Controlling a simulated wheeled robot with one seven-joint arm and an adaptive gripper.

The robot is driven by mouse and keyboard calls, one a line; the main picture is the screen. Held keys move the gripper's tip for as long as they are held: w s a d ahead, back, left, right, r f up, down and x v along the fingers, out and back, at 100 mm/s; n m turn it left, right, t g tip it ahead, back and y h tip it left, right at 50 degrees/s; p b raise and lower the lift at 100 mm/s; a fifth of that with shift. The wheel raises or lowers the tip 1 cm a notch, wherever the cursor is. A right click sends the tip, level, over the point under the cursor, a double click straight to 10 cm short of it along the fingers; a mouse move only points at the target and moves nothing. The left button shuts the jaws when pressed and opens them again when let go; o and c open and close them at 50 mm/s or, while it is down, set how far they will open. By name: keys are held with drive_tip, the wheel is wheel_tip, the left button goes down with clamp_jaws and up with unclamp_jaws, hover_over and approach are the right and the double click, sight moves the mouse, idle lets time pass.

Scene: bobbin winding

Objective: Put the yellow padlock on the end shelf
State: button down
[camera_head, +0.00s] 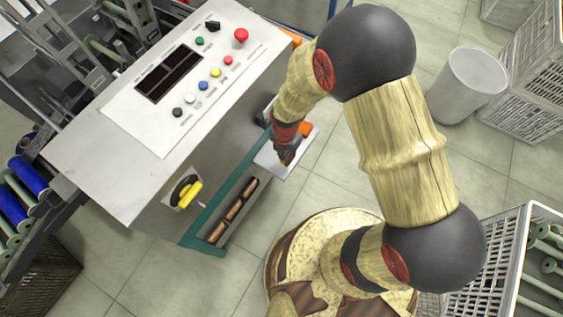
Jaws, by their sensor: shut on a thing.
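My gripper (287,156) points down over a small pale end shelf (270,160) at the right end of the machine. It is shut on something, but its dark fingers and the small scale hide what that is. I cannot make out a yellow padlock for certain. A yellow piece (190,194) sits on a black round switch on the machine's front side; it looks like a switch handle. I cannot tell how high the gripper is above the shelf.
An orange item (305,130) lies by the shelf's far edge. The machine's control panel (190,75) has several buttons. A green-framed rack (232,210) stands beside the shelf. A grey bin (468,85) and crates (500,260) are on the right.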

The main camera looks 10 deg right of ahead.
sight(281, 161)
drive_tip(key=shift+w+a+f, duration=0.1)
drive_tip(key=shift+a+f, duration=0.2)
drive_tip(key=shift+f, duration=0.15)
drive_tip(key=shift+w+a+f+b, duration=0.1)
drive_tip(key=shift+a+f+b, duration=0.1)
drive_tip(key=shift+f+b, duration=0.6)
drive_tip(key=shift+w+a+f+b, duration=0.15)
drive_tip(key=shift+f+b, duration=0.2)
drive_tip(key=shift+f, duration=0.7)
drive_tip(key=shift+s+f, duration=0.1)
drive_tip(key=shift+s, duration=0.05)
drive_tip(key=c, duration=1.8)
unclamp_jaws()
drive_tip(key=shift+o, duration=0.3)
wheel_tip(281, 161, up, 12)
drive_tip(key=p, duration=0.4)
drive_tip(key=shift+r+p, duration=0.2)
drive_tip(key=shift+p, duration=0.2)
